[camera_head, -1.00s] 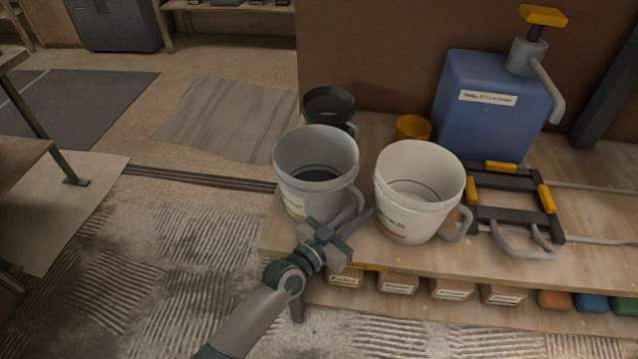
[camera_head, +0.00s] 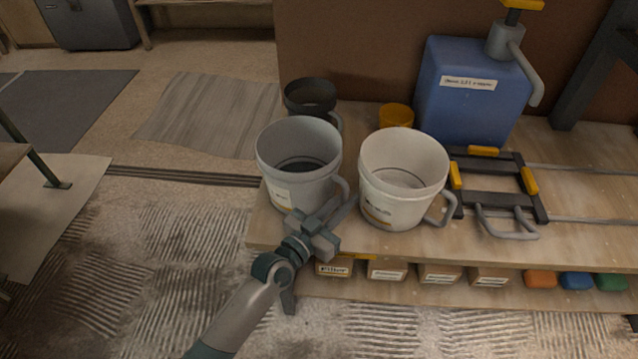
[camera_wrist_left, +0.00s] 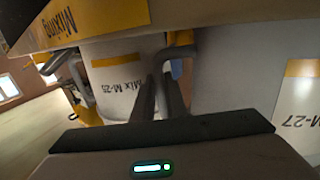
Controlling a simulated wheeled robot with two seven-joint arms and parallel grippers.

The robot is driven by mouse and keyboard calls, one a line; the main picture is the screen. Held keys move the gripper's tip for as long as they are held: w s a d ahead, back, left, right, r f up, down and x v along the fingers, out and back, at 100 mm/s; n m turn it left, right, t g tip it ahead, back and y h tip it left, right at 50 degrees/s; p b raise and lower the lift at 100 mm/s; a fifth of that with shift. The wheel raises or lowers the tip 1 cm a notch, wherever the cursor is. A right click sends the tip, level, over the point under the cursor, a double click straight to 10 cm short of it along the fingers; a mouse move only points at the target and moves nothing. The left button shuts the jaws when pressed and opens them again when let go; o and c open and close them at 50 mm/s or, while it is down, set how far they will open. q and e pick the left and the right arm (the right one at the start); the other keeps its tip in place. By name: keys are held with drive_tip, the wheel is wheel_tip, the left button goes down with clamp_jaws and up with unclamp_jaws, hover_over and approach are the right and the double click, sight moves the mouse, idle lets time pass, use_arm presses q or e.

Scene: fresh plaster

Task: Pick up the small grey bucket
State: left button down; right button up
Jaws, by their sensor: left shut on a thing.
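The small grey bucket (camera_head: 270,180) stands upright on the wooden bench, dark inside, with a pale label low on its front and a handle on its right side. My left gripper (camera_head: 338,211) is at that handle, between this bucket and the white bucket (camera_head: 402,205), and is shut on the handle. In the left wrist view, the two fingers (camera_wrist_left: 160,95) are close together beside a grey handle and a bucket labelled M-25; the exact contact is hard to see. The bucket's base looks to be on the bench. My right gripper is not in view.
The white bucket is close on the right. A dark bucket (camera_head: 310,97) and a yellow cup (camera_head: 396,116) stand behind. A blue canister (camera_head: 468,105) and a black-yellow frame (camera_head: 490,165) are further right. Open floor lies left of the bench (camera_head: 470,240).

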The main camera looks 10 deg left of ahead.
use_arm(q)
drive_tip(key=shift+r, duration=0.25)
